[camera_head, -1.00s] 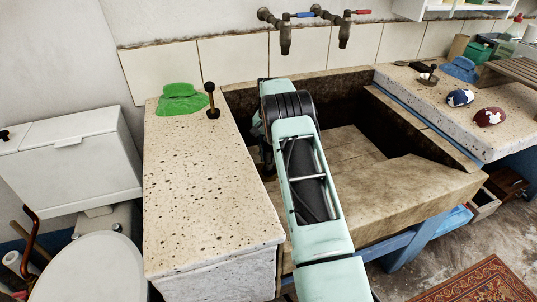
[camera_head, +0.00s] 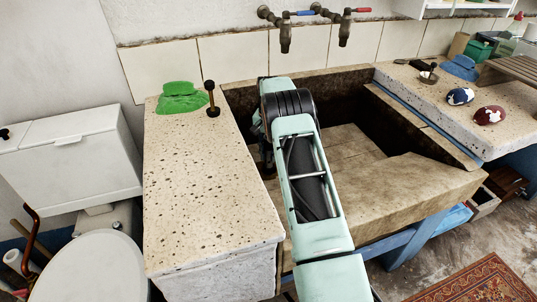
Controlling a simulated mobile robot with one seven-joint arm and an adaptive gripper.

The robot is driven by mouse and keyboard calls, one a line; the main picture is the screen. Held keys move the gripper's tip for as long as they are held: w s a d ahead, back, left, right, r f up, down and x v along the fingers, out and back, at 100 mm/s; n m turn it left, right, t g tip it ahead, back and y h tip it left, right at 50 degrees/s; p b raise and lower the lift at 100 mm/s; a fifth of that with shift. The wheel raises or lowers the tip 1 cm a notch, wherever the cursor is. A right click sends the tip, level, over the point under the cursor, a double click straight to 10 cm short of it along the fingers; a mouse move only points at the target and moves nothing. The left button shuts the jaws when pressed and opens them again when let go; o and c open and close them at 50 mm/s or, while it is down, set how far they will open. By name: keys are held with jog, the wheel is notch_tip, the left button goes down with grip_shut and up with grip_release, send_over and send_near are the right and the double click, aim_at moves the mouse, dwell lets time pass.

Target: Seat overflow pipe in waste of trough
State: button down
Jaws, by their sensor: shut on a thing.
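The stone trough (camera_head: 425,186) stands in the middle, with a pale floor and dark inner walls. My pale green arm reaches over its front edge and bends down inside at the left. My gripper (camera_head: 266,156) shows only as a dark sliver left of the arm, low against the trough's left wall. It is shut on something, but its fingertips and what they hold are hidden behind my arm. I cannot make out the overflow pipe or the waste.
Two taps (camera_head: 285,38) hang above the trough. The right slab (camera_head: 440,105) holds blue and dark red patterned objects. The trough's right floor looks clear.

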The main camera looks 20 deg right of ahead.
jog(key=shift+f+b, duration=0.5)
jog(key=shift+f, duration=0.4)
dwell(0.3)
jog(key=c, duration=0.8)
grip_release()
jog(key=shift+r+p, duration=3.1)
jog(key=shift+r, duration=1.95)
